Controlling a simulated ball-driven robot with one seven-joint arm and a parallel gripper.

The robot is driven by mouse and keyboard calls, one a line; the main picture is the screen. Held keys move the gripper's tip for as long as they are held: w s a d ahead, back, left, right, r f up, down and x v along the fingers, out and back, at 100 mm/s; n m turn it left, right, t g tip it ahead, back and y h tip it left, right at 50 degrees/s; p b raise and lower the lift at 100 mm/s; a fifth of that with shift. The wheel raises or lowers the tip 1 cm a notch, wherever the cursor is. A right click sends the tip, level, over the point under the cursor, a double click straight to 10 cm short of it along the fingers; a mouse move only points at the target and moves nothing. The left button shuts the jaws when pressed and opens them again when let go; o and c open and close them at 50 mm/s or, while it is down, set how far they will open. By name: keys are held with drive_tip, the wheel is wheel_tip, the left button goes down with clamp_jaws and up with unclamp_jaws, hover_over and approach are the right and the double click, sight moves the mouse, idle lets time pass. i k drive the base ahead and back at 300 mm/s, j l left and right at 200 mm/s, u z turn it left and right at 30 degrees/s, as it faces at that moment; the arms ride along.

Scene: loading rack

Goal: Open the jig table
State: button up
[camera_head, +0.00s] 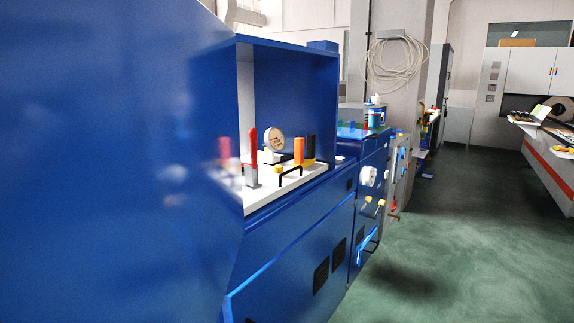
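A white jig table (262,197) lies in an open-fronted bay of a blue cabinet (297,229) left of centre. A black bar handle (289,172) stands near its front edge. On it are a red upright lever (253,148) on a grey block, a round tan disc (273,140), and an orange piece (299,151) beside a black one (311,148). The left part of the table is hidden or blurred by the large blue surface at the left. Whether the table is pulled out cannot be told clearly. My gripper is not in view.
A large smooth blue surface (100,160) fills the left, very close. Farther along the blue row is a unit with a white dial (368,176) and blue handle (366,248). The green floor (460,230) is open at right, bordered by a white machine (540,150).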

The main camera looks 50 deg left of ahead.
sight(261, 185)
drive_tip(key=i, duration=1.9)
drive_tip(key=i+u, duration=0.2)
drive_tip(key=u, duration=0.25)
drive_tip(key=i+l+u, duration=0.1)
drive_tip(key=u, duration=0.4)
drive_tip(key=i+l+u, duration=0.15)
drive_tip(key=u, duration=0.3)
drive_tip(key=i+l, duration=0.05)
drive_tip(key=i, duration=0.05)
